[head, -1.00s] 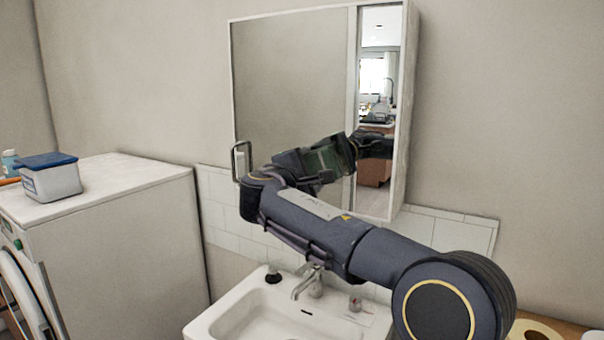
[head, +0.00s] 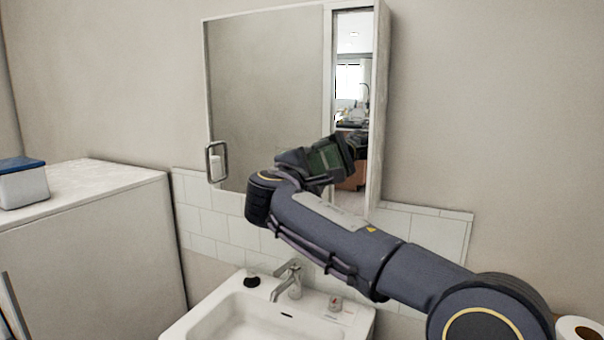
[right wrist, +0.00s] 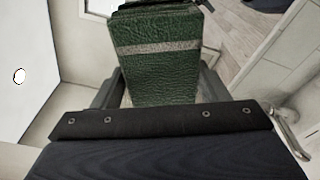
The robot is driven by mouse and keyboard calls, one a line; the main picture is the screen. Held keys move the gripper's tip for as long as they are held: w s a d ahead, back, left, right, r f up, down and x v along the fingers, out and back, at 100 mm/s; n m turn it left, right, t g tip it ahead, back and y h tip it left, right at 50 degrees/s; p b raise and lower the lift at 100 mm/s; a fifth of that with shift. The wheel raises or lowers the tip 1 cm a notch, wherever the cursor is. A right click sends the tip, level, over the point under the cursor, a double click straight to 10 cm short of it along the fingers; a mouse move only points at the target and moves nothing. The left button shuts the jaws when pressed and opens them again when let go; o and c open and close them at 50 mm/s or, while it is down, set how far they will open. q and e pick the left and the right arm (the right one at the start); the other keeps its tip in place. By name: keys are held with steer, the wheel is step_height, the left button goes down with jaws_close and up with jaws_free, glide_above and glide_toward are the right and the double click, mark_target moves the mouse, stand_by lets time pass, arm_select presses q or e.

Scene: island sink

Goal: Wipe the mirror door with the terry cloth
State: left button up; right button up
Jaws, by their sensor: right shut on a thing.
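The mirror door (head: 265,85) is the front of a white wall cabinet above the sink, with a metal handle (head: 210,162) at its lower left. My right gripper (head: 335,158) is in front of the lower right of the mirror, shut on the terry cloth (head: 325,160). The cloth is dark green; in the right wrist view (right wrist: 160,65) it is a folded block with a pale stripe between the fingers. I cannot tell whether it touches the glass. My left gripper is not in view.
A white sink (head: 265,315) with a faucet (head: 290,278) is below the cabinet. A white machine (head: 85,235) stands at left with a blue-lidded tub (head: 22,185) on it. A paper roll (head: 580,328) is at lower right. The wall right of the cabinet is bare.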

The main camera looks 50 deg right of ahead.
steer(key=shift+s+d, duration=0.15)
steer(key=shift+s, duration=0.35)
steer(key=shift+s+d, duration=0.15)
steer(key=shift+s, duration=0.35)
steer(key=shift+w+a+r+p, duration=0.15)
steer(key=shift+w+a, duration=0.15)
steer(key=shift+w, duration=0.7)
steer(key=shift+w+a+f+p, duration=0.1)
steer(key=shift+w+a+p, duration=0.15)
steer(key=shift+w, duration=0.8)
steer(key=shift+w+a+r+p, duration=0.1)
steer(key=shift+w+a, duration=0.2)
steer(key=shift+w, duration=0.7)
steer(key=w, duration=0.2)
steer(key=w+a+p, duration=0.1)
steer(key=w+p, duration=0.1)
steer(key=w, duration=0.1)
steer(key=shift+w+a, duration=0.3)
steer(key=shift+a, duration=0.05)
steer(key=shift+a, duration=0.1)
steer(key=shift+w+b+v, duration=0.15)
steer(key=shift+b+v, duration=0.2)
steer(key=shift+v, duration=1.1)
steer(key=shift+w+b+v, duration=0.15)
steer(key=shift+b+v, duration=0.15)
steer(key=shift+v, duration=1.15)
steer(key=shift+a+f, duration=0.3)
steer(key=shift+v, duration=1.35)
